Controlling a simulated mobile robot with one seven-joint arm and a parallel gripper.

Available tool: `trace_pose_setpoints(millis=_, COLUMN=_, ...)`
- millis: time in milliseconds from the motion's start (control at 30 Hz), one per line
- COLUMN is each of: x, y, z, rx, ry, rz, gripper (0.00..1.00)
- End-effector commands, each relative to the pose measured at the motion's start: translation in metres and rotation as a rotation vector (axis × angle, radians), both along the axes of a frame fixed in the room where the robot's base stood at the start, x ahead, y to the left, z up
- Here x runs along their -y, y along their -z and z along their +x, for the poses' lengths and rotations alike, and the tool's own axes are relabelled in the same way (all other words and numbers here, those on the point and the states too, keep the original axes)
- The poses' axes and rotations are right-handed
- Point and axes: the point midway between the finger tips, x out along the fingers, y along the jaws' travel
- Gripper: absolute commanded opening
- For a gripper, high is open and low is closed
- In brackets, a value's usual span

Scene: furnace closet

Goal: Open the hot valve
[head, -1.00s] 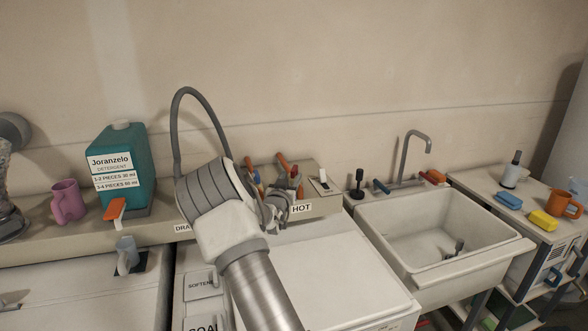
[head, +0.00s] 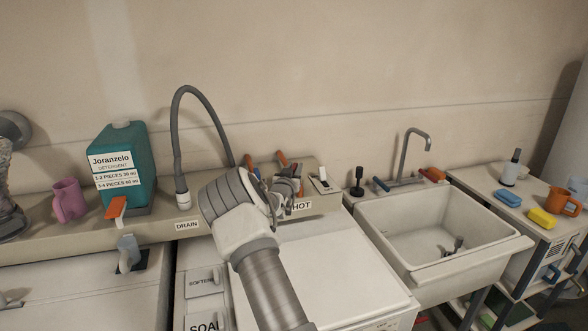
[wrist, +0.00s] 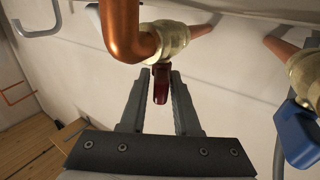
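The hot valve shows in the wrist view as a brass body (wrist: 165,43) on a copper pipe (wrist: 122,25), with a dark red handle (wrist: 161,84) pointing towards my gripper. My gripper (wrist: 160,78) is open, with one finger on each side of the red handle. I cannot tell whether either finger touches it. A second valve with a blue handle (wrist: 298,135) is to the right in the wrist view. In the head view, my gripper (head: 288,182) is just above the HOT label (head: 302,206), and my arm hides most of the valves.
A grey hose (head: 176,130) arches behind my arm, with the DRAIN label (head: 187,225) at its base. A switch plate (head: 322,183) is right of the valves. A sink (head: 438,222) stands further right.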

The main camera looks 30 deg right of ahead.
Motion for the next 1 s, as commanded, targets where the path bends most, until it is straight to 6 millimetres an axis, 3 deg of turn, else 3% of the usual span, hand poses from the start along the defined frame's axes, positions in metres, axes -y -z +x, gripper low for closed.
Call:
trace_pose_setpoints(millis=33, x=-0.0001, y=-0.0001, z=0.0, rx=0.0, ry=0.0, rz=0.0, gripper=0.19)
trace_pose_setpoints(millis=133, x=-0.0001, y=-0.0001, z=0.0, rx=0.0, ry=0.0, rz=0.0, gripper=0.01)
trace_pose_setpoints(millis=167, x=-0.0001, y=-0.0001, z=0.0, rx=0.0, ry=0.0, rz=0.0, gripper=0.0)
trace_pose_setpoints(millis=667, x=0.0014, y=0.0019, z=-0.0012, rx=0.001, ry=-0.026, rz=0.0, gripper=0.0)
trace_pose_setpoints(millis=1000, x=0.0034, y=0.0046, z=-0.0027, rx=0.001, ry=-0.163, rz=0.0, gripper=0.0)
